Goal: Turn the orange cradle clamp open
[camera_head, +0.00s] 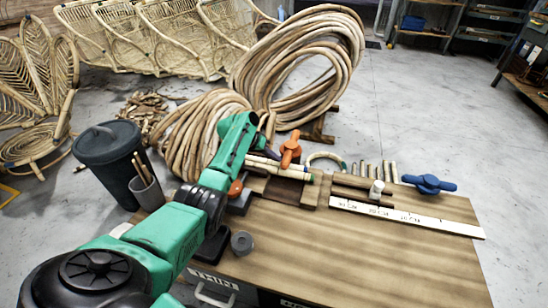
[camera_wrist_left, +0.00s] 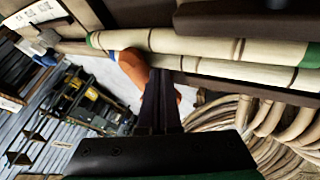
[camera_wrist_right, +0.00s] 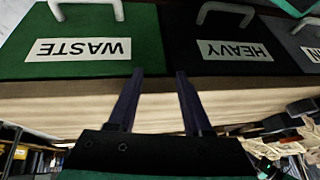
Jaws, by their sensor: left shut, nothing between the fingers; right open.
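The orange cradle clamp (camera_head: 290,150) stands upright at the back left of the wooden bench, beside pale rattan poles (camera_head: 282,170) lying in the cradle. My left gripper (camera_head: 268,157) is at the clamp's left side, close to it. In the left wrist view the shut fingers (camera_wrist_left: 160,75) are in front of the orange clamp (camera_wrist_left: 132,66) and hide part of it; I cannot tell whether they touch it. The poles with green bands (camera_wrist_left: 220,45) run across that view. My right gripper (camera_wrist_right: 160,73) is open and empty, facing the drawer fronts; it is outside the head view.
A blue clamp (camera_head: 428,184) and a white ruler (camera_head: 405,217) are on the bench's right side. A grey cup of sticks (camera_head: 146,190) and a dark bin (camera_head: 108,160) stand left. Rattan coils (camera_head: 300,65) rise behind. The bench's front right is clear.

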